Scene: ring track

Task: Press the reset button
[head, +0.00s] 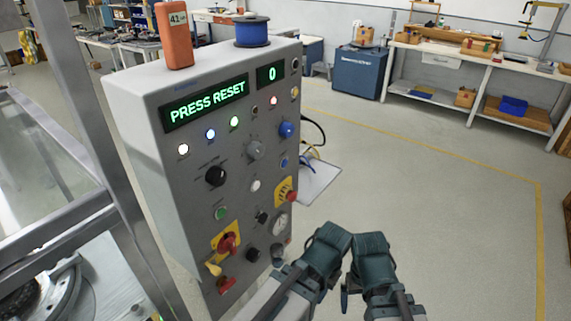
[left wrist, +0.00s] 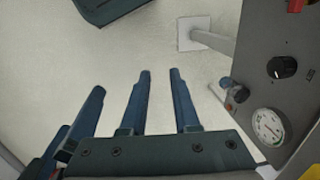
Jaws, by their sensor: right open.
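A grey control panel (head: 205,110) stands at left centre in the head view, its display (head: 207,103) reading PRESS RESET. A second display (head: 271,74) reads 0. The face has several buttons, lamps and knobs, including a blue button (head: 286,130), a green one (head: 221,213) and red ones on yellow plates; the labels are too small to read. My left gripper (head: 325,250) and right gripper (head: 372,258) are close together, right of the panel's lower edge and apart from its face. In the left wrist view, my left gripper's fingers (left wrist: 157,95) are apart, with nothing between them.
An orange device (head: 174,38) and a blue spool (head: 252,32) stand on the panel top. A metal-framed machine (head: 60,180) is at the left. Cables hang beside the panel's right edge. Open floor (head: 440,180) lies to the right; a workbench (head: 480,60) stands far back.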

